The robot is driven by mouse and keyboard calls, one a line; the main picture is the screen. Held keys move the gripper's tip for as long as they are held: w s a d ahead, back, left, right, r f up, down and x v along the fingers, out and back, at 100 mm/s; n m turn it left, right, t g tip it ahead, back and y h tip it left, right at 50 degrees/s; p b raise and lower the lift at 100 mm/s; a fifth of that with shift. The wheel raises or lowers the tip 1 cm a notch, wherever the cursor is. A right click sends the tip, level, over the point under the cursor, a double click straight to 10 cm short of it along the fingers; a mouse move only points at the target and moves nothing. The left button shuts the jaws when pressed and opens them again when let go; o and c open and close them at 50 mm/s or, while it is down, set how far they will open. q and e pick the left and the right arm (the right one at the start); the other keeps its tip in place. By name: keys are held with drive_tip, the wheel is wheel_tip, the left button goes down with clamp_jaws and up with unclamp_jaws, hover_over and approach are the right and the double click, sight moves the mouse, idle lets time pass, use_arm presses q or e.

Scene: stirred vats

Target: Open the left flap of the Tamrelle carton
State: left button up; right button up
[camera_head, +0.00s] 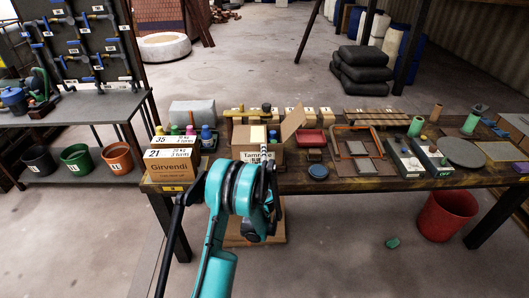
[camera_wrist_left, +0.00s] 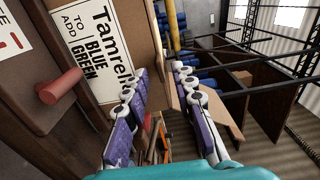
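The Tamrelle carton (camera_head: 258,156) stands on the long wooden table, behind my left arm in the head view. Its right flap (camera_head: 293,121) is raised and leans outward. The left flap cannot be made out clearly. In the left wrist view the carton's label (camera_wrist_left: 92,50) fills the upper left, turned on its side. My left gripper (camera_wrist_left: 165,78) is open, its two purple fingers apart beside the carton's upper edge. Nothing is visibly clamped between them. A slanted cardboard piece (camera_wrist_left: 214,112) shows beyond the right finger. My right gripper is not in view.
The Girvendi carton (camera_head: 172,166) stands just left, close to my arm. Small bottles (camera_head: 207,138) stand behind it. A red tray (camera_head: 312,138) and a blue round item (camera_head: 318,171) lie to the right. A red bucket (camera_head: 446,215) stands on the floor.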

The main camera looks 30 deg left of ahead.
use_arm(q)
drive_tip(key=shift+x, duration=1.2)
drive_tip(key=shift+c, duration=0.3)
clamp_jaws()
